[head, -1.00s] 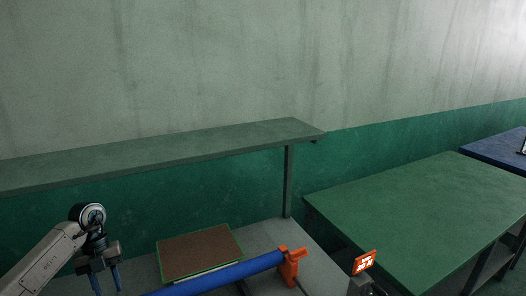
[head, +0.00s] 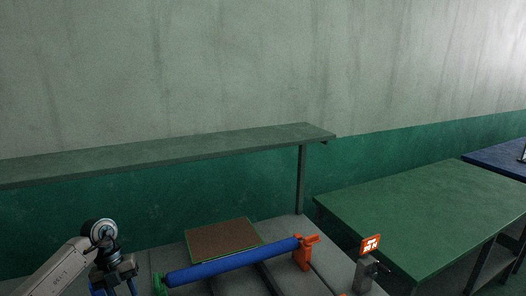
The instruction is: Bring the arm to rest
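My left arm comes in from the lower left in the head view. My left gripper (head: 115,287) points down, with its two blue fingers apart and nothing seen between them; the fingertips are cut off or nearly so by the bottom edge. It is to the left of a blue roller (head: 235,262) and appears apart from it. My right arm and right gripper are not in view.
The blue roller ends in an orange bracket (head: 304,252). Behind it lies a brown, green-edged board (head: 222,240). A long shelf (head: 170,151) runs above. An orange sign (head: 371,245) stands by a bare green table (head: 430,215); a blue table (head: 500,157) is farther right.

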